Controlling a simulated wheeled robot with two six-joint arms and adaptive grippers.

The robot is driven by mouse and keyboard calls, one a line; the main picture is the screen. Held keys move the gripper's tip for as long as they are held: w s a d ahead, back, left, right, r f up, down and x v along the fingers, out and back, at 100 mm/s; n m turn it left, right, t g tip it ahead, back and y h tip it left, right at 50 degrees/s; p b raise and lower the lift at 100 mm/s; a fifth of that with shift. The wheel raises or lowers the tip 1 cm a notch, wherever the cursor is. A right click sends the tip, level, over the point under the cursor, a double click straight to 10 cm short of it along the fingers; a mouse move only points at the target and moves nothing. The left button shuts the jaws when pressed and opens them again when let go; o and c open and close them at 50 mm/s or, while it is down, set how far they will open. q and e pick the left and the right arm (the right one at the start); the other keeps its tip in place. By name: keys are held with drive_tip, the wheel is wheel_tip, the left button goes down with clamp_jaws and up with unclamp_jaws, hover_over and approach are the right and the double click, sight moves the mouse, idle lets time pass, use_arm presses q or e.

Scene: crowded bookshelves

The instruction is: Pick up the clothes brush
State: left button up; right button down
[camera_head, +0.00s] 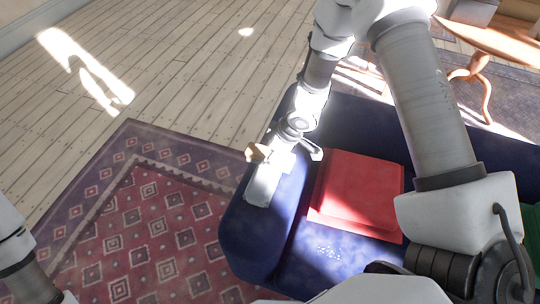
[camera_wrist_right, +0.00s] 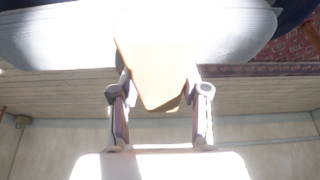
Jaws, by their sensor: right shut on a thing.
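The clothes brush shows in the right wrist view (camera_wrist_right: 158,85) as a tan, wood-coloured body with a tapered end, washed out by bright light in its upper part. It lies between the two fingers of my right gripper (camera_wrist_right: 160,98), which is shut on it. In the head view, my right gripper (camera_head: 284,147) is over the arm of the blue sofa, and a small tan end of the brush (camera_head: 257,152) sticks out on its left. The rest of the brush is hard to make out there. My left gripper is out of view; only part of my left arm shows at the lower left.
The blue sofa (camera_head: 245,226) holds a red cushion (camera_head: 357,190) right of the gripper. A patterned red rug (camera_head: 150,235) lies left of the sofa on a plank floor (camera_head: 190,75). A wooden table (camera_head: 495,42) stands at the upper right. The floor at upper left is clear.

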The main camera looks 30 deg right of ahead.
sight(267, 153)
drive_tip(key=shift+r, duration=0.1)
wheel_tip(267, 153, up, 3)
drive_tip(key=shift+p, duration=0.95)
drive_tip(key=shift+s+a+b, duration=0.15)
drive_tip(key=shift+s+b, duration=0.1)
drive_tip(key=shift+b, duration=0.15)
drive_tip(key=s+b, duration=0.1)
drive_tip(key=s+a+b, duration=0.1)
drive_tip(key=s, duration=0.1)
drive_tip(key=shift+s+a+b, duration=0.25)
drive_tip(key=shift+a+b, duration=0.1)
drive_tip(key=shift+b, duration=0.05)
drive_tip(key=s+a+r+p, duration=0.1)
drive_tip(key=s+a+p, duration=0.4)
drive_tip(key=s+p, duration=0.5)
drive_tip(key=shift+s+r, duration=0.2)
drive_tip(key=shift+r, duration=0.15)
